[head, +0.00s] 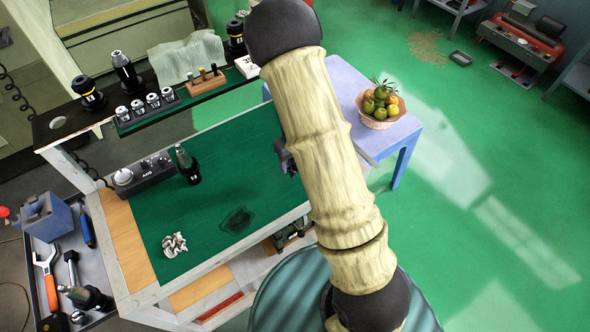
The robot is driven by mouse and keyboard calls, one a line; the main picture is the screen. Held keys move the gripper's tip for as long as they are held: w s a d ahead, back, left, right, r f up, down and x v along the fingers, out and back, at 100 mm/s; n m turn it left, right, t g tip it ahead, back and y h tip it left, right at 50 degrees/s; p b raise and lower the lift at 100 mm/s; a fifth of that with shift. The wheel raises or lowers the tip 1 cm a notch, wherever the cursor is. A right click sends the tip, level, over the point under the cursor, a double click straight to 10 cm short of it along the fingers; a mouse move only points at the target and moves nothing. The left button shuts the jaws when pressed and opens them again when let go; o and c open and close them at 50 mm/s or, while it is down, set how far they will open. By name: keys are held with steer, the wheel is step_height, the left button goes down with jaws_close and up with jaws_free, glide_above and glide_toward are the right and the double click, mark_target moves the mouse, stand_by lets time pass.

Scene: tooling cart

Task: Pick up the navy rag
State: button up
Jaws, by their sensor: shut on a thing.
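I cannot make out the navy rag for certain. A small dark grey-blue piece (285,156) shows at the left edge of my pale arm, over the right part of the green mat (225,165). I cannot tell whether it is cloth or part of my gripper. My arm crosses the middle of the head view and hides what is behind it. My gripper's fingers cannot be seen.
A fruit bowl (380,104) is on the blue table (346,84). Green floor at right is open.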

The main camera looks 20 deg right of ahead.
steer(key=shift+r, duration=0.65)
steer(key=o, duration=0.4)
steer(key=c, duration=0.3)
